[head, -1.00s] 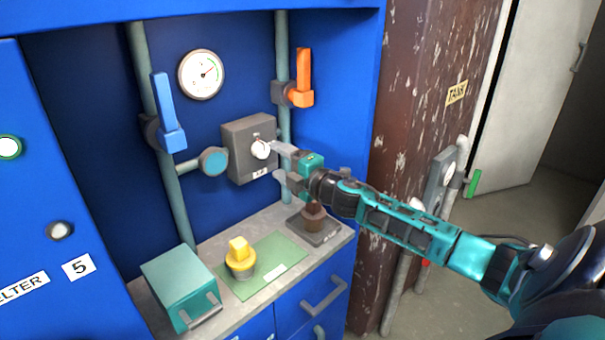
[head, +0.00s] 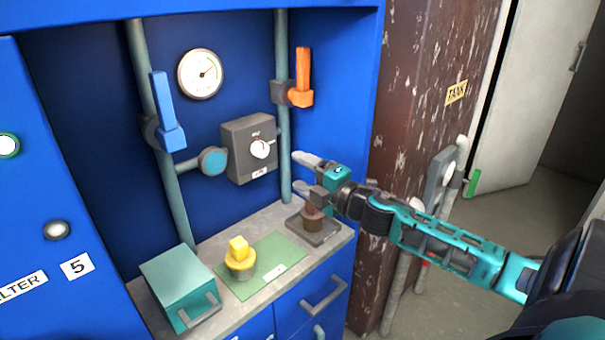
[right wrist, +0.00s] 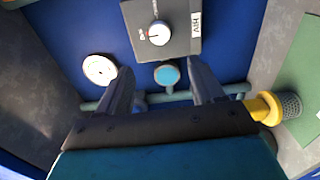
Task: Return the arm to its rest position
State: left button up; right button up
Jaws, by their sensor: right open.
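My right gripper (head: 300,173) is open and empty in the head view. It hangs in front of the blue panel, to the right of the grey box (head: 236,153) with a white knob (head: 260,148), and clear of both. In the right wrist view its two fingers (right wrist: 160,85) are spread with nothing between them. The grey box (right wrist: 172,38) and its knob (right wrist: 159,33) show beyond the fingertips. My left gripper is not in view.
Below stand a teal box (head: 178,283), a yellow-topped piece (head: 240,260) on a green mat (head: 283,250), and a brown piece (head: 312,218) on a dark plate. A blue lever (head: 167,110), an orange lever (head: 304,78) and a gauge (head: 201,74) are above. A rusty column (head: 415,90) stands right.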

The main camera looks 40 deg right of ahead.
jog(key=s+a+f+m+g+p, duration=0.1)
jog(key=s+a+f+m+g, duration=0.1)
jog(key=s+a+f+m, duration=0.45)
jog(key=s+a+f+m+g, duration=0.1)
jog(key=s+a+f+m, duration=0.15)
jog(key=f, duration=0.65)
jog(key=s+a+f+m+g, duration=0.4)
jog(key=s+a+f+m, duration=0.3)
jog(key=s+a, duration=0.4)
jog(key=a+f+p, duration=0.1)
jog(key=a, duration=0.1)
jog(key=shift+s+a, duration=0.2)
jog(key=shift+a, duration=0.15)
jog(key=shift+f, duration=0.1)
